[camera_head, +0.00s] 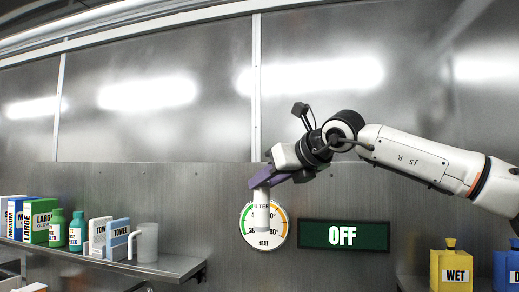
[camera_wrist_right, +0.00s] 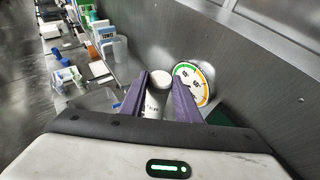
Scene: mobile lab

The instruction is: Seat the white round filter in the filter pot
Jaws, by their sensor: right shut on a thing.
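My right gripper (camera_head: 268,178), with purple fingers, is shut on a white round cylinder (camera_head: 263,207), likely the filter. It hangs upright below the fingers, in front of the round dial. In the right wrist view the cylinder's white top (camera_wrist_right: 157,78) shows between the two fingers, and its lower part is partly hidden by them. I cannot make out a filter pot for certain. A pale jug with a handle (camera_head: 147,243) stands at the right end of the left shelf, apart from the gripper. My left gripper is not in view.
The round dial (camera_head: 278,226) and a dark green OFF sign (camera_head: 344,235) are on the metal wall. The left shelf (camera_head: 170,266) holds boxes and green bottles (camera_head: 57,229). Yellow (camera_head: 451,266) and blue (camera_head: 507,267) containers stand at lower right.

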